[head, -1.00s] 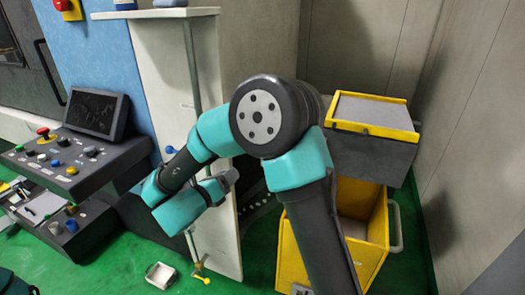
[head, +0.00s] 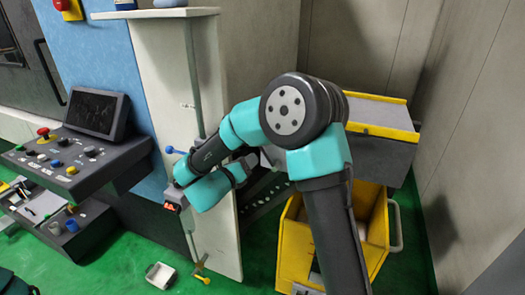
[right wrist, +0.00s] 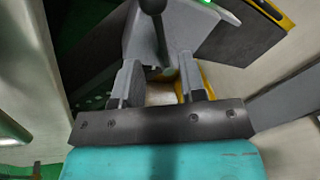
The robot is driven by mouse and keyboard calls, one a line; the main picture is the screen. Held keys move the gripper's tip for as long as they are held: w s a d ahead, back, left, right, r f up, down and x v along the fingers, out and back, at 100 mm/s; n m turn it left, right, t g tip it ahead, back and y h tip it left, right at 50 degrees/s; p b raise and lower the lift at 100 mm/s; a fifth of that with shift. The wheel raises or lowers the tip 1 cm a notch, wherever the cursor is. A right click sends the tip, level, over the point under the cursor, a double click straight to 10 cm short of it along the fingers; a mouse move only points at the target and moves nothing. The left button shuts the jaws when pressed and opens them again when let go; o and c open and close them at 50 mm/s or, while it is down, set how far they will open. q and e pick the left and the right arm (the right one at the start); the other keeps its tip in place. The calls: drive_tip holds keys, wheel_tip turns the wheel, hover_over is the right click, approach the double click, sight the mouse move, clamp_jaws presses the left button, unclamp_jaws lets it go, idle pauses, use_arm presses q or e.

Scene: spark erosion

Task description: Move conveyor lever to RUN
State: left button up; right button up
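The conveyor lever (right wrist: 160,36), a grey shaft with a dark knob, rises from a light grey housing (right wrist: 192,24) in the right wrist view. My right gripper (right wrist: 159,58) is open. Its two fingers stand either side of the lever's lower end in the picture; I cannot tell whether the lever is between them or beyond them. No contact shows. In the head view my right gripper (head: 243,168) is partly hidden by its wrist and points right, towards the conveyor (head: 372,118) with yellow edges. The lever is hidden there by my arm. My left gripper is not in view.
A pale upright panel (head: 170,85) with a pipe stands close left of my right arm. A yellow bin (head: 293,255) stands below the conveyor. A control console (head: 70,160) is at left. A small white tray (head: 160,275) lies on the green floor.

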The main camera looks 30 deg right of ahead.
sight(263, 150)
drive_tip(key=x, duration=0.8)
drive_tip(key=shift+w+d, duration=0.1)
drive_tip(key=shift+d, duration=0.05)
drive_tip(key=shift+c, duration=0.2)
clamp_jaws()
